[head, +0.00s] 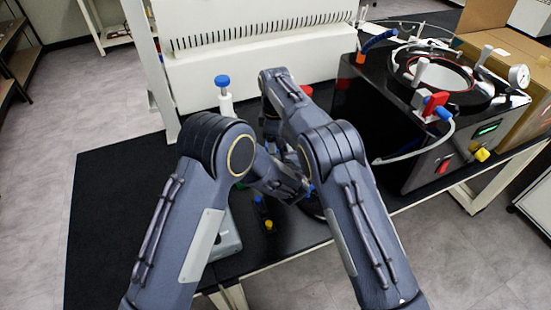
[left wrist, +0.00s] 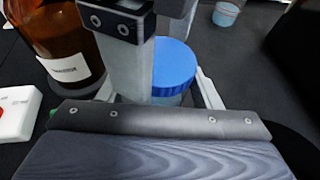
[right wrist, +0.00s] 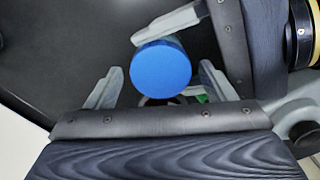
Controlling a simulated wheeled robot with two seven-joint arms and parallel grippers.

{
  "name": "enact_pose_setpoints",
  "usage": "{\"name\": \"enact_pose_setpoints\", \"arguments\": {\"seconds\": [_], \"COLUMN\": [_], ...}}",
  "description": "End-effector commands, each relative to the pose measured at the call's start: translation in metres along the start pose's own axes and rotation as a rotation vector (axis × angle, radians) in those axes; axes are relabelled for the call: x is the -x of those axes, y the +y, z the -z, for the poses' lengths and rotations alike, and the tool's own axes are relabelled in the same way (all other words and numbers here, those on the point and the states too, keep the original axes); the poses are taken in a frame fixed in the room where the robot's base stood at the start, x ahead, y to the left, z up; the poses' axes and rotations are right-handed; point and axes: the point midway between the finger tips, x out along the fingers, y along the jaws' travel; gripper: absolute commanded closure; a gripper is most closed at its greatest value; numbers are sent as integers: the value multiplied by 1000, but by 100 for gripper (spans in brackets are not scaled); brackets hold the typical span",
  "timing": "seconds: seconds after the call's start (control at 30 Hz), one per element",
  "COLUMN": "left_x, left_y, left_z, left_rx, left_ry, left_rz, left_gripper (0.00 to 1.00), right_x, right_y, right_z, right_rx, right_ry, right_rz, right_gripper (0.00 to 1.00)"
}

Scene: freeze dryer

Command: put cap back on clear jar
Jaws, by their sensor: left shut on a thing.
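The clear jar (left wrist: 170,99) stands between the fingers of my left gripper (left wrist: 158,76), which is shut on it from the side. The blue cap (left wrist: 174,66) sits on top of the jar and looks level. The cap also shows from above in the right wrist view (right wrist: 160,68). My right gripper (right wrist: 160,72) is open, with one finger on each side of the cap and gaps between. One right finger stands upright in front of the cap in the left wrist view. In the head view my arms hide the jar and most of both grippers.
A brown bottle (left wrist: 57,38) with a white label stands close left of the jar. A small cup (left wrist: 226,13) of blue liquid is farther back. The freeze dryer (head: 378,110) fills the bench's right side.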

Motion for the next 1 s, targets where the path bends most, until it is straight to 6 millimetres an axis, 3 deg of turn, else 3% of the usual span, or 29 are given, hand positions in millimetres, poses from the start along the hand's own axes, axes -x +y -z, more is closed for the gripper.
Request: {"name": "enact_pose_setpoints", "arguments": {"seconds": [0.27,0.6,0.93,1.0], "left_x": [0,0,0,0], "left_y": [0,0,0,0], "left_z": [-1,-1,-1,-1], "left_rx": [0,-1,-1,-1], "left_ry": [-2,-2,-2,-2], "left_rz": [0,0,0,0], "left_gripper": [100,100,100,100], "right_x": [1,39,45,45], "right_y": [0,0,0,0], "right_z": [0,0,0,0], "right_rx": [1,2,1,1], "right_ry": [0,1,-1,-1], "right_rz": [0,0,1,1], "right_gripper": [21,21,21,13]}}
